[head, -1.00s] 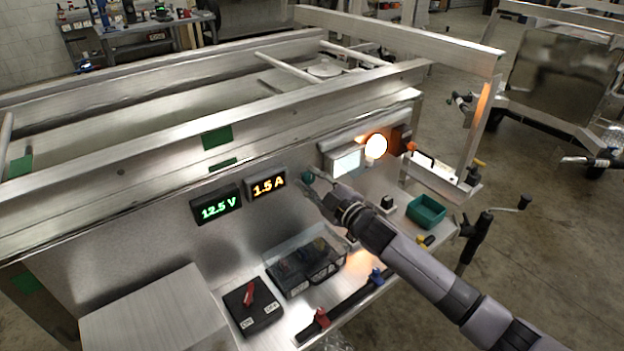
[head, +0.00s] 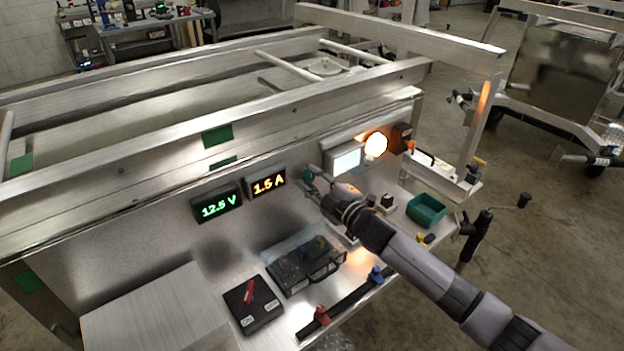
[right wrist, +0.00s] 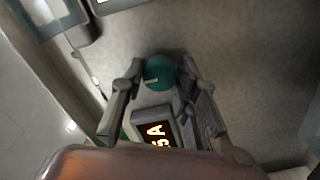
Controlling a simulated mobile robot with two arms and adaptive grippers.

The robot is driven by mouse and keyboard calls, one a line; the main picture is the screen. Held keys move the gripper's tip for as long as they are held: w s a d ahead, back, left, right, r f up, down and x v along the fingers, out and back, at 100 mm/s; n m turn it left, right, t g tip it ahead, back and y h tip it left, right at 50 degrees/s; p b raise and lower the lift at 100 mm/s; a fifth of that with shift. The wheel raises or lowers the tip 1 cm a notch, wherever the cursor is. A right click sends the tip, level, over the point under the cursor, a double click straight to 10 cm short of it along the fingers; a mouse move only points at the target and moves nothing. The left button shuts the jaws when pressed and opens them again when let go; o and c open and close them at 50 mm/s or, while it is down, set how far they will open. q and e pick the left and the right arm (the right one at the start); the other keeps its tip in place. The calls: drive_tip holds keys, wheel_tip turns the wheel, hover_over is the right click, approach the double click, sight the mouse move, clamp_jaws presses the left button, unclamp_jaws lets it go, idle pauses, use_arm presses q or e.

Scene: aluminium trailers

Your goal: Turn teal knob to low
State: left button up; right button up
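The teal knob (head: 308,174) sits on the upright metal panel, right of the amber display. My right gripper (head: 313,184) is at the knob in the head view. In the right wrist view the round teal knob (right wrist: 160,73) has a pale pointer line on its face, pointing toward the left of the picture. No low marking can be read beside the knob. My left gripper is not in view.
A green 12.5 V display (head: 217,205) and an amber current display (head: 266,182) are left of the knob. A lit white screen (head: 346,161) and a glowing lamp (head: 376,145) are to its right. A red switch (head: 249,291), a clear-covered box (head: 300,265) and a teal bin (head: 426,210) are on the ledge below.

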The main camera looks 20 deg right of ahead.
drive_tip(key=o, duration=0.4)
drive_tip(key=shift+s, duration=0.1)
drive_tip(key=v, duration=1.1)
drive_tip(key=shift+s+d, duration=0.15)
drive_tip(key=shift+s, duration=0.25)
